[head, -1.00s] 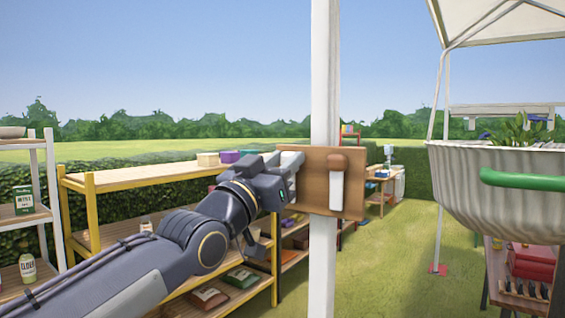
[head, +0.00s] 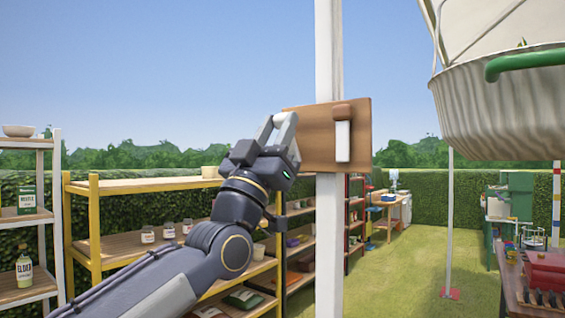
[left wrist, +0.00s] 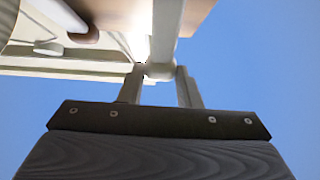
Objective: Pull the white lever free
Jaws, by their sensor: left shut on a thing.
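A brown wooden board (head: 311,140) is fixed to a white post (head: 328,240) in the head view. A white upright piece with a brown cap (head: 342,141) shows on its front. My left gripper (head: 284,126) is at the board's left edge, its fingers raised. In the left wrist view, the fingers (left wrist: 159,88) are closed around the end of a pale bar, which I take for the white lever (left wrist: 166,30). Where the lever meets the board cannot be told. My right gripper is not in view.
A ribbed basin with a green handle (head: 500,105) hangs at the right. A yellow-framed shelf (head: 95,235) and a white shelf (head: 58,220) stand at the left. A table with a red box (head: 545,270) is at the lower right. Grass lies open beyond the post.

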